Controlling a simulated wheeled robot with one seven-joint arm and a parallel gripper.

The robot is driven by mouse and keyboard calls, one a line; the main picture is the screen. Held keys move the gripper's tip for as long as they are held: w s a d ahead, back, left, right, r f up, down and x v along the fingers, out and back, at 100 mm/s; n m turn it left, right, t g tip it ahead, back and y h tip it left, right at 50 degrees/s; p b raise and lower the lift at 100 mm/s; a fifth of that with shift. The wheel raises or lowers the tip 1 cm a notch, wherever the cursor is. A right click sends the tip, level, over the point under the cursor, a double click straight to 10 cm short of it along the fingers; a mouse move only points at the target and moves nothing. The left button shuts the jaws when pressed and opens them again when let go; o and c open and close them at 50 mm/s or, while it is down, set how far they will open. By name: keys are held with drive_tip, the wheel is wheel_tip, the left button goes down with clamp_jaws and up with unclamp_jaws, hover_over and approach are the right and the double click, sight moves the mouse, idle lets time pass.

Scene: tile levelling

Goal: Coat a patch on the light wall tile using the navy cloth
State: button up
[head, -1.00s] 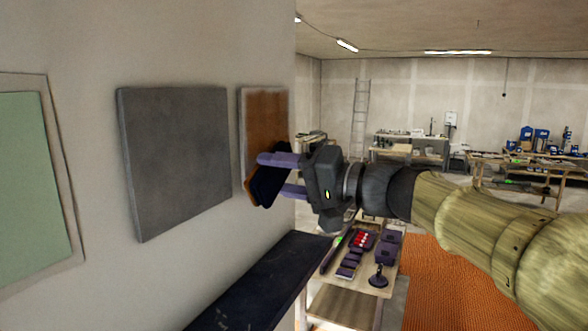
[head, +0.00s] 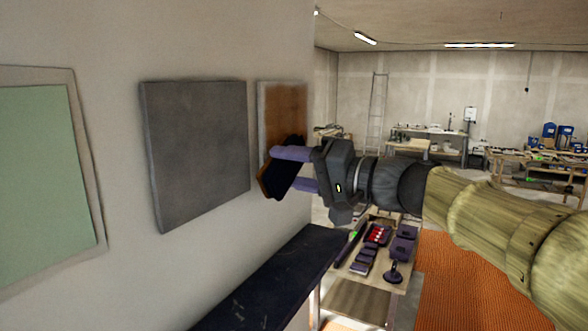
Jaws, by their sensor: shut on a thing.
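My gripper (head: 284,170) is shut on the navy cloth (head: 284,164), a dark, folded-looking piece between its purple fingers. The cloth is at the lower part of the rightmost wall tile (head: 284,106), whose face is brown with a paler grey edge on the left and top. The cloth hides part of that tile. Whether the cloth touches it or stands just off it cannot be told. A grey tile (head: 200,150) is to its left. At the far left a beige-edged panel (head: 88,178) carries a green area (head: 38,180).
A dark ledge (head: 265,285) juts from the wall below the tiles. A wooden table (head: 375,268) with purple items stands beyond it, beside an orange mat (head: 455,275). Workbenches and a ladder (head: 377,112) are far back. The wall ends just right of the brown tile.

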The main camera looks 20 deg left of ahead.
sight(304, 164)
drive_tip(key=shift+a, duration=0.75)
drive_tip(key=shift+w, duration=0.15)
drive_tip(key=shift+w+d, duration=0.15)
drive_tip(key=shift+w, duration=0.85)
drive_tip(key=shift+w+d, duration=0.1)
drive_tip(key=shift+w, duration=0.85)
drive_tip(key=shift+f+b, duration=0.15)
drive_tip(key=shift+b, duration=0.25)
drive_tip(key=shift+a, duration=0.1)
